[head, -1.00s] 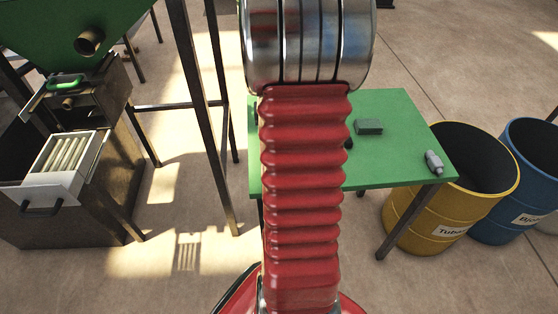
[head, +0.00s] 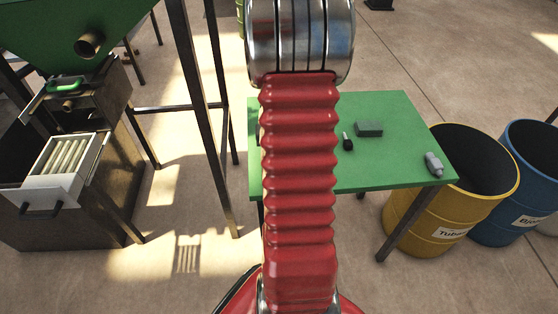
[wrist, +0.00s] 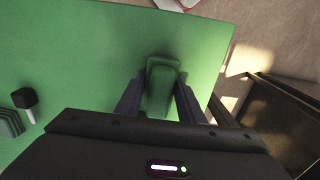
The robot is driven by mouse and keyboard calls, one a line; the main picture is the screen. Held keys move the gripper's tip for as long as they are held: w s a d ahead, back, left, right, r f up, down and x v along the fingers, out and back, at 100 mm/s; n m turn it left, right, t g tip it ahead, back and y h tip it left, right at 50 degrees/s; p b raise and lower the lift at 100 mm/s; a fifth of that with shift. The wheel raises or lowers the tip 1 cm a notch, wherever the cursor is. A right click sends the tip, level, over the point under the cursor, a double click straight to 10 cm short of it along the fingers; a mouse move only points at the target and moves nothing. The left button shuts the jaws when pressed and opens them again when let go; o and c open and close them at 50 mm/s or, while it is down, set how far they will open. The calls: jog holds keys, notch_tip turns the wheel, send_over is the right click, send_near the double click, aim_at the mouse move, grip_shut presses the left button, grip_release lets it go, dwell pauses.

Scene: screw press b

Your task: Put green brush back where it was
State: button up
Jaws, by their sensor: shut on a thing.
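The green brush (wrist: 162,75) is between the two dark fingers of my gripper (wrist: 160,95) in the wrist view. My gripper is shut on it, over the green table (wrist: 80,50). I cannot tell whether the brush touches the tabletop. In the head view the green table (head: 390,160) stands ahead, and my red arm hides my gripper and the brush.
On the table are a dark grey-green block (head: 369,129), a small black-headed item (head: 347,143) and a grey bottle (head: 433,163). A yellow barrel (head: 425,225) and a blue barrel (head: 510,215) stand right. A machine with a slatted drawer (head: 65,160) stands left.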

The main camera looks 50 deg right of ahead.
jog(key=o, duration=1.1)
notch_tip(320, 180, up, 12)
dwell(0.4)
dwell(0.6)
